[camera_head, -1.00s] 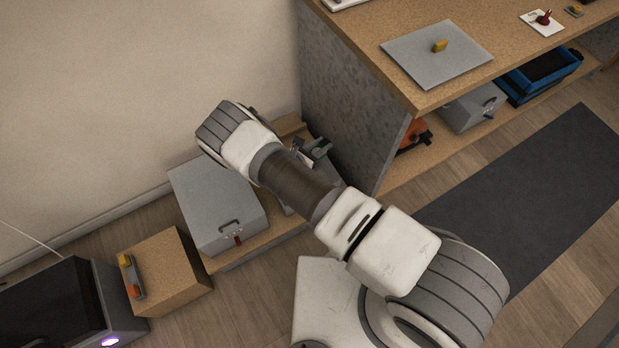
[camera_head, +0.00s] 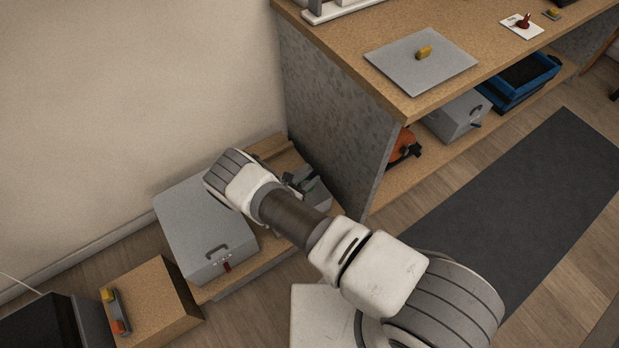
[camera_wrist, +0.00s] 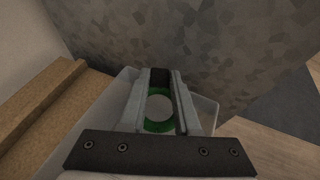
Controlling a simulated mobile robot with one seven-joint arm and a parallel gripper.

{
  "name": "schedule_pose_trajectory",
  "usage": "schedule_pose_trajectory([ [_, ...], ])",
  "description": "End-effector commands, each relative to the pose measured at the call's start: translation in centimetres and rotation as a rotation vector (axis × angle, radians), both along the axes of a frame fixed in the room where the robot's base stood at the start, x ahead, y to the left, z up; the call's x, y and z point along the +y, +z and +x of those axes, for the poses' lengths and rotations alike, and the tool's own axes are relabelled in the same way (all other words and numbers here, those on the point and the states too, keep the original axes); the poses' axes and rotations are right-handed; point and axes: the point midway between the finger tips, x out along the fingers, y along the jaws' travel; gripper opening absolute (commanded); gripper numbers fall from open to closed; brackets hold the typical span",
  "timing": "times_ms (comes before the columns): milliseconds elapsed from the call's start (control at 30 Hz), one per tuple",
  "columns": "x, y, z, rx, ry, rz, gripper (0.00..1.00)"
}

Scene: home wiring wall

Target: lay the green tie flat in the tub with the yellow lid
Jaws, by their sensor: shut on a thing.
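My gripper (camera_wrist: 161,80) points down in the wrist view, its two pale fingers close around a green ring-shaped piece, which I take as the green tie (camera_wrist: 158,127). A pale, partly see-through tub (camera_wrist: 206,112) lies below and around the fingers. Whether the tie touches the tub is not clear. In the head view my gripper (camera_head: 300,183) is small and dark at the low shelf by the counter's side, with a trace of green at it. The tub is mostly hidden there by my arm. I cannot make out a yellow lid on it.
A grey case (camera_head: 205,225) with a handle stands left of my gripper. The speckled counter side panel (camera_head: 330,125) rises close on the right. A grey plate (camera_head: 390,65) with a yellow block lies on the counter. A wooden block (camera_head: 155,300) stands at lower left.

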Motion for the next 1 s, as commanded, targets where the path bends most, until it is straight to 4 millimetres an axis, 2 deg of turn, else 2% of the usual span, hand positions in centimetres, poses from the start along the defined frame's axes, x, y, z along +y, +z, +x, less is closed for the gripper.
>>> schedule_pose_trajectory([
  [333,0.01,-1.16,0.0,0.0,0.0,0.0,0.0],
  [467,0.01,-1.04,0.01,0.0,0.0,0.0,0.0],
  [500,0.0,-1.05,0.0,0.0,0.0,0.0,0.38],
  [633,0.0,-1.05,0.0,0.0,0.0,0.0,0.61],
  [1000,-0.01,-0.7,-0.01,0.0,0.0,0.0,0.61],
])
